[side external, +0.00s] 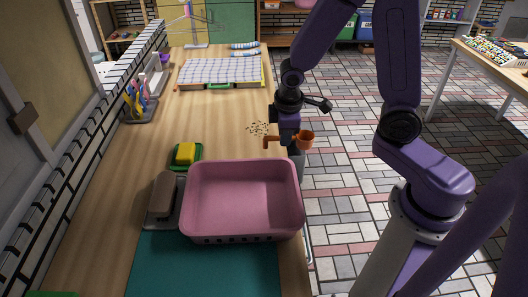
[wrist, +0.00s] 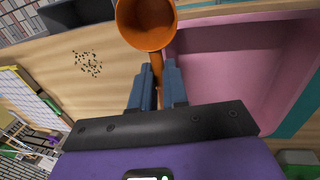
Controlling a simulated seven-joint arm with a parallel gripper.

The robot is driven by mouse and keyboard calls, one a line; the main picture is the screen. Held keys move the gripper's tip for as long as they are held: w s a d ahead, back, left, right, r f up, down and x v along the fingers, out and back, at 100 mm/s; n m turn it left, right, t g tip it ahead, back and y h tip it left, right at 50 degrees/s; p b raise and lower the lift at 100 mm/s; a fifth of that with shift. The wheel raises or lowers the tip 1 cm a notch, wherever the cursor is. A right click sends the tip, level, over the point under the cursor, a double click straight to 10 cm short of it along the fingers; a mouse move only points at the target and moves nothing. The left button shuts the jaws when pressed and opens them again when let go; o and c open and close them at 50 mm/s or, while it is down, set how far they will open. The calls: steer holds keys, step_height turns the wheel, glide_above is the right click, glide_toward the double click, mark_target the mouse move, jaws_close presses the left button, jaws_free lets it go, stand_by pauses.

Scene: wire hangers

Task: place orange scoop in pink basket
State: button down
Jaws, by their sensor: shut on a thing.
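The orange scoop (side external: 305,140) is off the table in the side view, its handle pointing left. It also shows in the wrist view (wrist: 146,22), with its round cup above the fingers. My gripper (wrist: 157,86) is shut on the scoop's handle, between its two blue-grey fingers. In the side view my gripper (side external: 287,145) is near the table's right edge, beyond the basket. The pink basket (side external: 243,238) stands on the near part of the table, with no contents visible. In the wrist view the basket (wrist: 210,28) is to the right of the scoop.
A yellow sponge on a green dish (side external: 185,155) and a brown block (side external: 161,195) sit left of the basket. Dark specks (side external: 257,128) lie on the wood near my gripper. A checked cloth rack (side external: 220,72) is farther back. A teal mat (side external: 205,268) is in front.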

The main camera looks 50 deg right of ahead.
steer(key=s+a+n+y, duration=0.2)
steer(key=s+a+n, duration=0.7)
steer(key=s+a, duration=0.25)
glide_toward(239, 208)
steer(key=shift+s+f+t, duration=0.1)
steer(key=shift+f+t, duration=0.2)
steer(key=shift+f, duration=0.3)
steer(key=shift+w+a+f, duration=0.15)
steer(key=shift+w+f, duration=0.1)
steer(key=shift+f, duration=1.7)
steer(key=shift+f, duration=0.1)
steer(key=c, duration=1.1)
jaws_free()
